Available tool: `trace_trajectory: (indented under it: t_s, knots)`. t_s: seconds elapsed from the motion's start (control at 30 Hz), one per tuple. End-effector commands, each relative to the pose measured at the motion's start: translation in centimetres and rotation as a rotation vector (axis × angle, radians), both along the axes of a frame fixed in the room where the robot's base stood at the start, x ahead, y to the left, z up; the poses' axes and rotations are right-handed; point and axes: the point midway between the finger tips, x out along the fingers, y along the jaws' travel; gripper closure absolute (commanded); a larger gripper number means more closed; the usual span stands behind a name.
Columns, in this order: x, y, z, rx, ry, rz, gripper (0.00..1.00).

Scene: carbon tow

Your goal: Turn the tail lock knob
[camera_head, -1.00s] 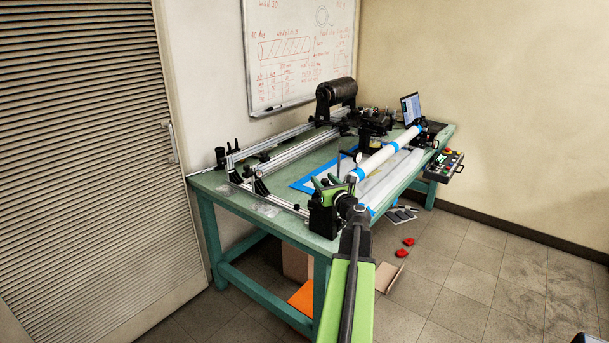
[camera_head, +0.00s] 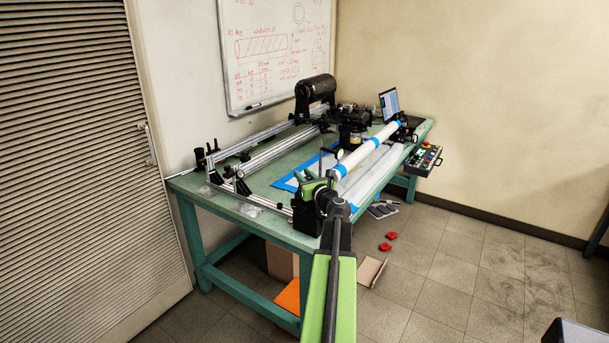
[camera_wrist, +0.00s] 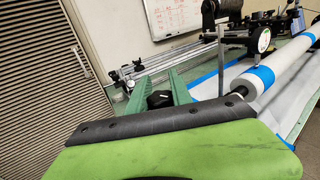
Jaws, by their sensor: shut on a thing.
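My gripper (camera_head: 306,178) is at the near end of the winding machine, by the black tailstock (camera_head: 306,218). In the wrist view its two green fingers (camera_wrist: 160,96) stand on either side of a small black knob (camera_wrist: 159,100) and are shut on it. Only the top of the knob shows between the fingers; its lower part is hidden by my gripper's body. The white tube (camera_head: 366,152) with blue bands runs from the tailstock to the far end. It also shows at the right in the wrist view (camera_wrist: 289,66).
The green table (camera_head: 262,190) carries silver rails, a dial gauge (camera_head: 338,154) and a black motor. A control box (camera_head: 424,160) hangs at its right edge. A louvred door stands at left.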

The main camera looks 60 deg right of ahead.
Motion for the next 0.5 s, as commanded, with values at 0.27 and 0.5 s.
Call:
trace_trajectory:
  t_s: [0.27,0.5]
  knots:
    - [-0.1,-0.14,0.02,0.001,-0.001,-0.187,1.0]
    - [-0.53,-0.76,0.03,0.001,-0.001,-0.384,1.0]
